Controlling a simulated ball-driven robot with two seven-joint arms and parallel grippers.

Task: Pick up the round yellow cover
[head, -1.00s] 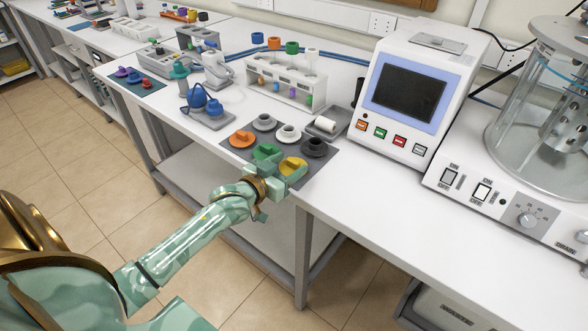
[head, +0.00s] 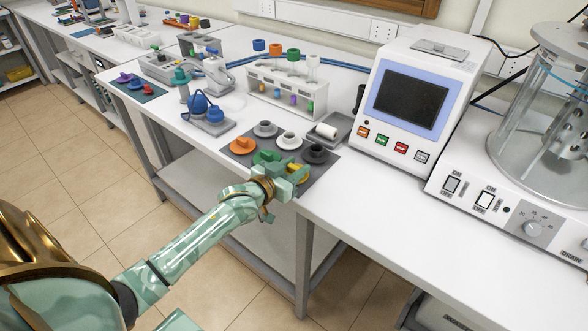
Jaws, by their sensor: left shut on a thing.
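The round yellow cover (head: 303,169) is on the dark grey mat (head: 322,178) near the bench's front edge. My left gripper (head: 291,176) reaches in from the left and is shut on the yellow cover. Its fingers hide most of the cover, so I cannot tell whether it is clear of the mat. The green cover (head: 265,157) lies just left of the gripper and is partly hidden by it. My right gripper is not in view.
An orange cover (head: 242,146), a grey cover (head: 265,129), a white cover (head: 289,139) and a black cover (head: 315,153) share the mat. A tube rack (head: 290,93) and a grey tray (head: 335,125) stand behind. A white machine with a screen (head: 410,95) stands right.

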